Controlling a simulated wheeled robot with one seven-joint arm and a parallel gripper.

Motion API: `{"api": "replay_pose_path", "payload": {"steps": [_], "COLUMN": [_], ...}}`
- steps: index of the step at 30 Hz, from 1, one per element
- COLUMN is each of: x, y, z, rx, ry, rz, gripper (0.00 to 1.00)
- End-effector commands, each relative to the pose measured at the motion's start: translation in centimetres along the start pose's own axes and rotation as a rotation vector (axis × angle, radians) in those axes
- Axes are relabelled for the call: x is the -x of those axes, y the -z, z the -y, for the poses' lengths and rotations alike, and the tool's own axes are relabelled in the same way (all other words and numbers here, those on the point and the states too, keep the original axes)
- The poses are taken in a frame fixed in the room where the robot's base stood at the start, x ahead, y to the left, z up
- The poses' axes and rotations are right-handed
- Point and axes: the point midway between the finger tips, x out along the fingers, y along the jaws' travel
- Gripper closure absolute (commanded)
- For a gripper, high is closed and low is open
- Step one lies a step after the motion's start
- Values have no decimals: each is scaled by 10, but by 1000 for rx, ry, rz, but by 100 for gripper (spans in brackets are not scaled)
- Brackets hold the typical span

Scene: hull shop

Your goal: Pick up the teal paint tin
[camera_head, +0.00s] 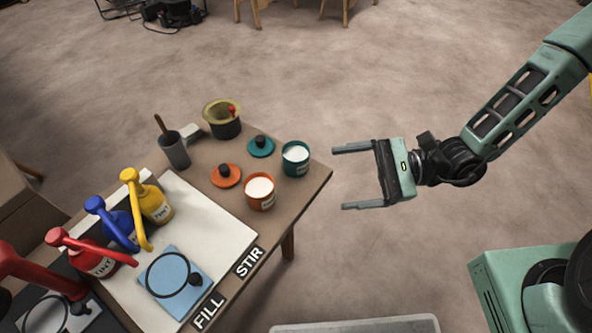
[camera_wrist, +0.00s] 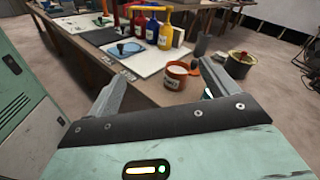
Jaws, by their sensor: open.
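The teal paint tin (camera_head: 295,160) stands upright and open near the right corner of the table, with white paint inside. A teal lid with a dark knob (camera_head: 260,147) lies to its left. My gripper (camera_head: 341,178) is open and empty, to the right of the tin and beyond the table's edge, its fingers pointing left toward the table. In the wrist view my gripper (camera_wrist: 165,88) has its fingers apart, with an orange tin (camera_wrist: 180,76) showing between them. Only a small teal patch shows by the right finger there; the teal tin is mostly hidden.
The orange tin (camera_head: 260,192) stands close in front of the teal one, with an orange lid (camera_head: 226,175) beside it. A dark pot with a yellowish rim (camera_head: 222,119) and a grey cup (camera_head: 174,150) stand behind. Red, blue and yellow tint bottles (camera_head: 152,204) stand left.

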Motion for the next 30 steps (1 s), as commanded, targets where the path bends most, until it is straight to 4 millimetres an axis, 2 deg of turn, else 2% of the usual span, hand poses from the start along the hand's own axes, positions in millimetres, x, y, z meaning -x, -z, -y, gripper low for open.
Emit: {"api": "replay_pose_path", "payload": {"steps": [1,3,6,9,13,16,30], "x": [4,11,21,28,32,24,-54], "y": [28,53,82,102,115,118,126], "z": [4,12,20,25,28,34,82], "rx": [-69,-143,-230,-291,-328,-334,-333], "ry": [112,246,398,501,565,575,573], "rz": [9,12,10,6,1,0,1], "gripper": [14,14,14,14,14,14,14]}}
